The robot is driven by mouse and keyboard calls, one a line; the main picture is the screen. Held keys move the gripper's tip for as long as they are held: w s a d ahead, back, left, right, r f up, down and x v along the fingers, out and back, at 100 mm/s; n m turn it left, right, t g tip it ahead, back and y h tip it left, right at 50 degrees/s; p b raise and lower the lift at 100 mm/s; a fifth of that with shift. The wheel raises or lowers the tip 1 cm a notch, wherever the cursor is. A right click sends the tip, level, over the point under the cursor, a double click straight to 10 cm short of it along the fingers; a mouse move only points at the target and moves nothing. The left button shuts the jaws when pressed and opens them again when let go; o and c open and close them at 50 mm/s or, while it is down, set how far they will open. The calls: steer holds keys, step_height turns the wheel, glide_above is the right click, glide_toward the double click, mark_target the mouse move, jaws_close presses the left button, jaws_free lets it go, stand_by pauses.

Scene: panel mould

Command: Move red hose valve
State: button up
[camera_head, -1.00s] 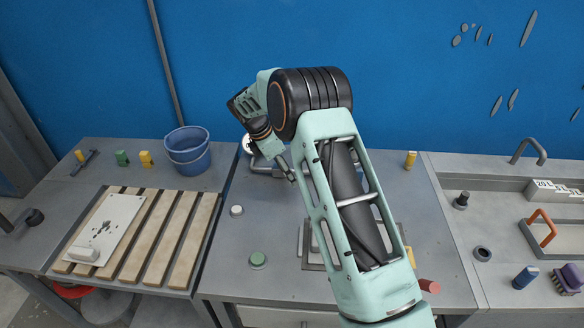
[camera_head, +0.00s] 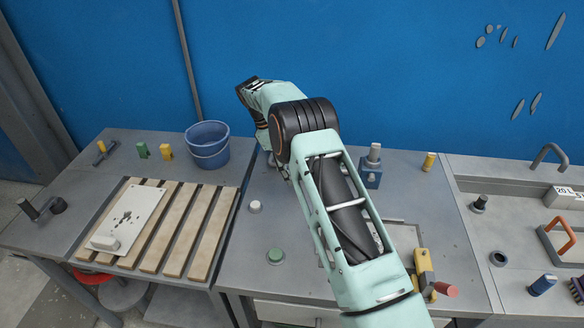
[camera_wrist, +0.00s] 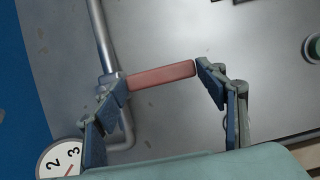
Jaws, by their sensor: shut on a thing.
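The red hose valve handle (camera_wrist: 162,76) is a flat red bar in the wrist view. It joins a grey pipe (camera_wrist: 103,40) at its left end. My gripper (camera_wrist: 160,84) has one blue finger at each end of the bar and is shut on it. In the head view my arm hides the valve handle and my fingers. Only a bit of grey pipework shows below my wrist there.
A gauge (camera_wrist: 60,160) is beside the pipe. A blue bucket (camera_head: 208,145) stands left of my arm, near a slatted wooden rack (camera_head: 172,232). A blue block with a grey knob (camera_head: 372,172) is right of my arm. A green button (camera_head: 276,256) and white knob (camera_head: 255,206) sit on the bench.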

steer(key=shift+s+f, duration=0.15)
steer(key=shift+f, duration=0.15)
steer(key=o, duration=1.7)
steer(key=shift+r, duration=0.1)
steer(key=shift+w+a+r, duration=0.2)
steer(key=shift+w+r, duration=0.05)
steer(key=shift+r, duration=0.25)
steer(key=s+v, duration=0.1)
steer(key=v, duration=0.9)
steer(key=shift+w+a+r, duration=0.2)
steer(key=shift+w+r, duration=0.2)
